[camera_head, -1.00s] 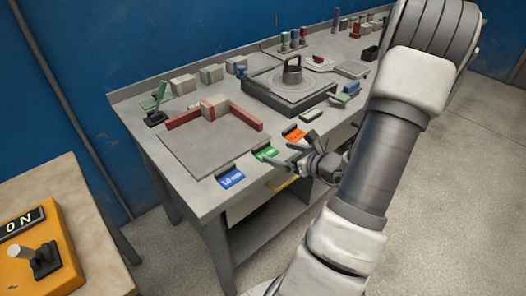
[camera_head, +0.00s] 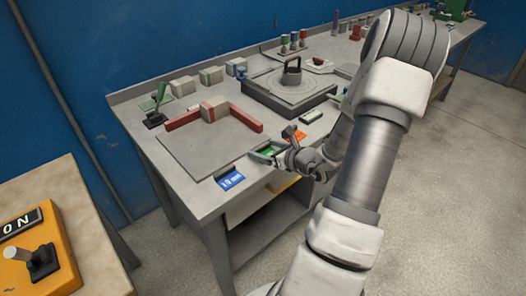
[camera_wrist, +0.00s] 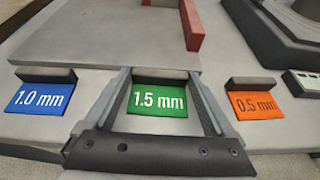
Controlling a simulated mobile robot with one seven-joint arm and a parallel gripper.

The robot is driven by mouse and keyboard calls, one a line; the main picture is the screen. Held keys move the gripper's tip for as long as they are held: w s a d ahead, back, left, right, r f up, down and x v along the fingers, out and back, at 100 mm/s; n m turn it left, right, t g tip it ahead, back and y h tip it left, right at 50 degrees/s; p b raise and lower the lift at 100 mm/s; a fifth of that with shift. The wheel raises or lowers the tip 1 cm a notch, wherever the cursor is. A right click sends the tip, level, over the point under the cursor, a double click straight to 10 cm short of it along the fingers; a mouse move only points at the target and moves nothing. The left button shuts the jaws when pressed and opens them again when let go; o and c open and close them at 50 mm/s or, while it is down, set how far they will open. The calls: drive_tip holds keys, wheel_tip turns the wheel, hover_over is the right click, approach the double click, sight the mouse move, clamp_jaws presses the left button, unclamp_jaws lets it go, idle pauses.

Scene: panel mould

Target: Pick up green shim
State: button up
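The green shim (camera_wrist: 157,100), marked 1.5 mm, lies flat at the front edge of the bench with a grey raised tab along its far side. In the head view the green shim (camera_head: 269,151) is partly covered by my gripper (camera_head: 277,147). In the wrist view my gripper (camera_wrist: 160,76) is open, with one finger on each side of the green shim and its tab. A gap shows between each finger and the shim. I cannot tell how high the fingertips are above the bench.
A blue 1.0 mm shim (camera_wrist: 40,98) lies to the left and an orange 0.5 mm shim (camera_wrist: 256,104) to the right, both close by. Behind are a flat grey plate (camera_head: 200,150) with red bars (camera_head: 184,119) and a dark square mould block (camera_head: 270,104).

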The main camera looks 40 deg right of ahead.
drive_tip(key=c, duration=0.8)
drive_tip(key=shift+r, duration=0.1)
